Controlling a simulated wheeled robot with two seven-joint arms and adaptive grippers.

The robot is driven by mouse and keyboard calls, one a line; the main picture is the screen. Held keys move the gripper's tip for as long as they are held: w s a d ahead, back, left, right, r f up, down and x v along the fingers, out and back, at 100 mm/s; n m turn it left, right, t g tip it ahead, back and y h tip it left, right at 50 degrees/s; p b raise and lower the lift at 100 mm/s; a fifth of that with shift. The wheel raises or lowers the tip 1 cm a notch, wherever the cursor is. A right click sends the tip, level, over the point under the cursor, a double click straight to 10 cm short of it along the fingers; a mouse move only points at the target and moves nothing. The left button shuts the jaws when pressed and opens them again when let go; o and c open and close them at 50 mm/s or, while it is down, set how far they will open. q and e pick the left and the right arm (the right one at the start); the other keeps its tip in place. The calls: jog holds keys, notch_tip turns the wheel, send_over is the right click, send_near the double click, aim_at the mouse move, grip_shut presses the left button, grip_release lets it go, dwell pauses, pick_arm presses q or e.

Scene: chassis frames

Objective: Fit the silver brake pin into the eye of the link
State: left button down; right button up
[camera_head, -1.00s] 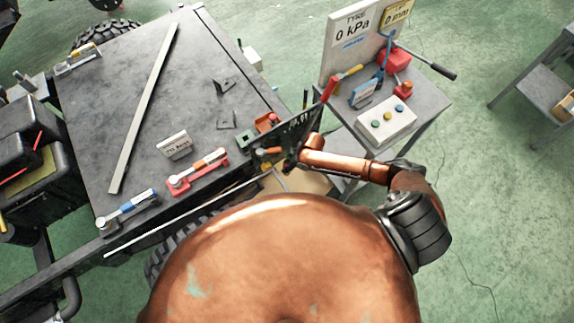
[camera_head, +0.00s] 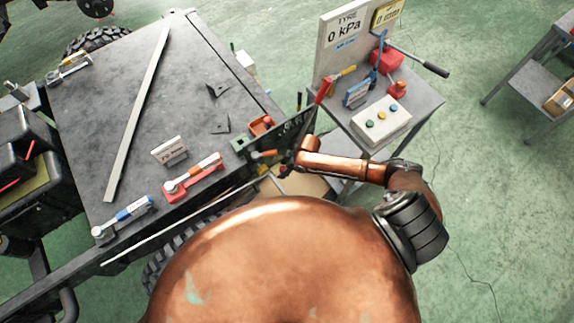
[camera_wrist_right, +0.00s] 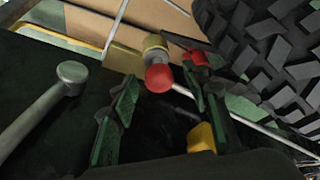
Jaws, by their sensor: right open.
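My right gripper (camera_head: 288,158) is at the right edge of the dark bench, seen mostly from behind in the head view. In the right wrist view its two green-and-black fingers (camera_wrist_right: 160,92) are apart. A red knob with a yellow-and-grey body (camera_wrist_right: 156,62) shows between and beyond the fingertips; I cannot tell whether they touch it. A grey metal rod with a round head (camera_wrist_right: 45,103) lies left of the fingers. I cannot tell whether this rod is the silver brake pin. The link's eye cannot be made out. My left gripper is not in view.
The dark bench (camera_head: 100,110) carries a long grey bar (camera_head: 138,110), a red fixture (camera_head: 192,180) and a blue-handled tool (camera_head: 125,218). A side table (camera_head: 425,100) at right holds a white button box (camera_head: 382,122). A treaded tyre (camera_wrist_right: 275,45) is close to the gripper.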

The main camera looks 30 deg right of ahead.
jog(key=v, duration=1.1)
jog(key=shift+r, duration=0.2)
